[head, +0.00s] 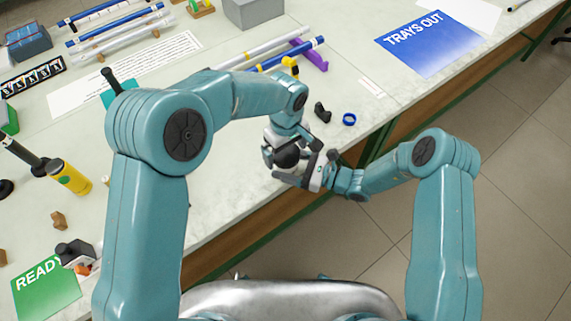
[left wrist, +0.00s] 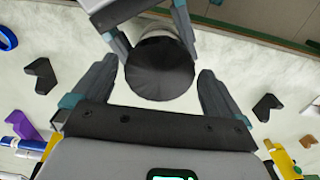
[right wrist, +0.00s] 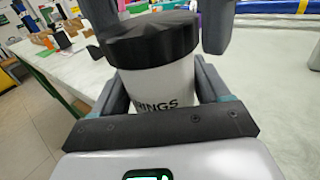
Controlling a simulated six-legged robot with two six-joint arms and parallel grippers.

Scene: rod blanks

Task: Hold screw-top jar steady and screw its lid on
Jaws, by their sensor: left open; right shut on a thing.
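The screw-top jar is white with dark lettering in the right wrist view (right wrist: 165,92). Its black ribbed lid (right wrist: 150,40) sits on top of the jar mouth; how far it is threaded cannot be told. My right gripper (head: 312,172) is shut on the jar body and holds it upright at the table's front edge. My left gripper (head: 284,148) is over the jar from above. In the left wrist view its open fingers (left wrist: 158,70) stand either side of the round lid (left wrist: 160,72), with gaps on both sides. In the head view the grippers mostly hide the jar.
On the table a dark block (head: 322,112), a blue ring (head: 349,119) and a yellow piece (head: 290,66) lie behind my grippers. A blue "TRAYS OUT" mat (head: 425,50) is at back right, and a green "READY" mat (head: 45,292) at front left. Rods lie at the back.

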